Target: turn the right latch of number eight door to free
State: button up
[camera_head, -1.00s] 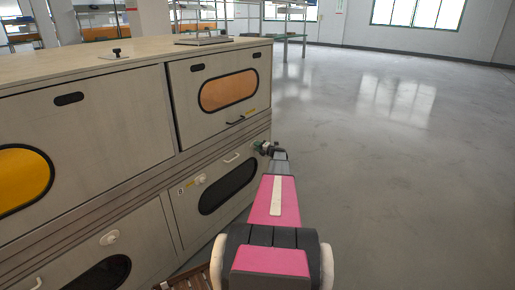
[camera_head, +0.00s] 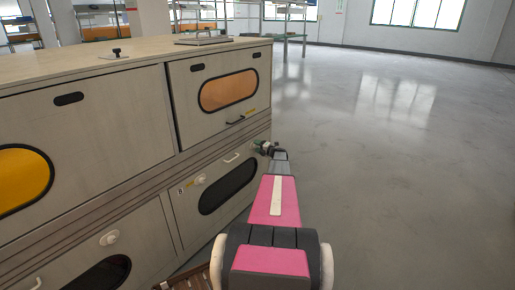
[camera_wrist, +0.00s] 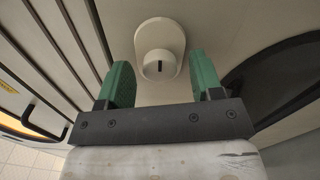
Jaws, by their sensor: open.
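The number eight door (camera_head: 178,212) is the lower right one on the cabinet's near face, with a dark oval window (camera_head: 228,188) and a small 8 label. Its left latch (camera_head: 200,179) is a pale round knob. My gripper (camera_head: 261,147) is at the door's upper right corner and hides the right latch in the head view. In the wrist view, the right latch (camera_wrist: 159,65) is a white knob with a dark slot on an oval plate. My open gripper (camera_wrist: 161,82) has its green fingers on either side of the knob in the picture. I cannot tell if they touch it.
Above is a door with an orange oval window (camera_head: 229,90) and a dark handle (camera_head: 236,121). That handle also shows at the left of the wrist view (camera_wrist: 43,118). A pale handle (camera_head: 232,157) sits on the number eight door. Open grey floor (camera_head: 400,190) lies right.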

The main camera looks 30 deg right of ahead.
jog(key=v, duration=1)
jog(key=shift+s, duration=0.3)
jog(key=shift+d, duration=0.1)
